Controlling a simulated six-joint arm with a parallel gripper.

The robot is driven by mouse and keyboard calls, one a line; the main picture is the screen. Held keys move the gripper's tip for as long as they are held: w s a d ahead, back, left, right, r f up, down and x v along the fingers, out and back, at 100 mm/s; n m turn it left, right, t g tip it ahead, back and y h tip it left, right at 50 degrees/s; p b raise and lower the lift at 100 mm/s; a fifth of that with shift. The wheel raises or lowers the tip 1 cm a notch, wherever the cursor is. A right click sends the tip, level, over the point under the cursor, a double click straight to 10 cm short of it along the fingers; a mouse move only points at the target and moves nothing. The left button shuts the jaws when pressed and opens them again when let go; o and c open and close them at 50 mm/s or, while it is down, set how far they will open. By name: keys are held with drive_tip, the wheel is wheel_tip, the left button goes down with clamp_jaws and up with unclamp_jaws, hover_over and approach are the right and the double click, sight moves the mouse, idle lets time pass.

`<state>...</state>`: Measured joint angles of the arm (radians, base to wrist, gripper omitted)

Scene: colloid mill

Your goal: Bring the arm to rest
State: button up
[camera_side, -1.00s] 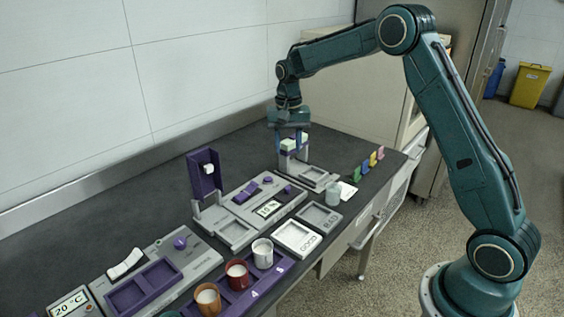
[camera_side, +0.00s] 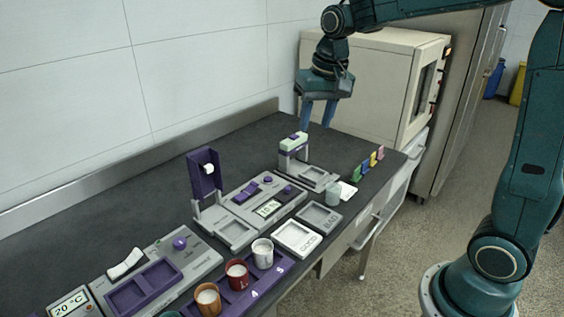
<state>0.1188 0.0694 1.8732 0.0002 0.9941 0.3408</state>
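My gripper (camera_side: 319,126) hangs above the back right of the dark bench, in front of the beige oven-like box. Its two blue fingers point down and stand apart, with nothing seen between them. It is above and a little right of the small grey device with a pale green top (camera_side: 294,141), apart from it. My teal arm reaches in from the right, partly cut off by the top edge.
The beige box (camera_side: 370,90) stands close behind my gripper. On the bench (camera_side: 100,215) are a grey machine with a purple upright (camera_side: 204,175), several cups (camera_side: 237,273) in a purple rack, trays marked GOOD (camera_side: 297,238) and BAD (camera_side: 320,217), and coloured tags (camera_side: 368,166).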

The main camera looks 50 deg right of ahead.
drive_tip(key=s+a+n+t, duration=0.1)
drive_tip(key=s+a+n, duration=0.1)
drive_tip(key=s, duration=0.9)
drive_tip(key=s+a+n+t, duration=0.2)
drive_tip(key=s+n, duration=0.1)
drive_tip(key=s, duration=0.7)
drive_tip(key=shift+s+a+r, duration=0.15)
drive_tip(key=shift+s+a, duration=0.2)
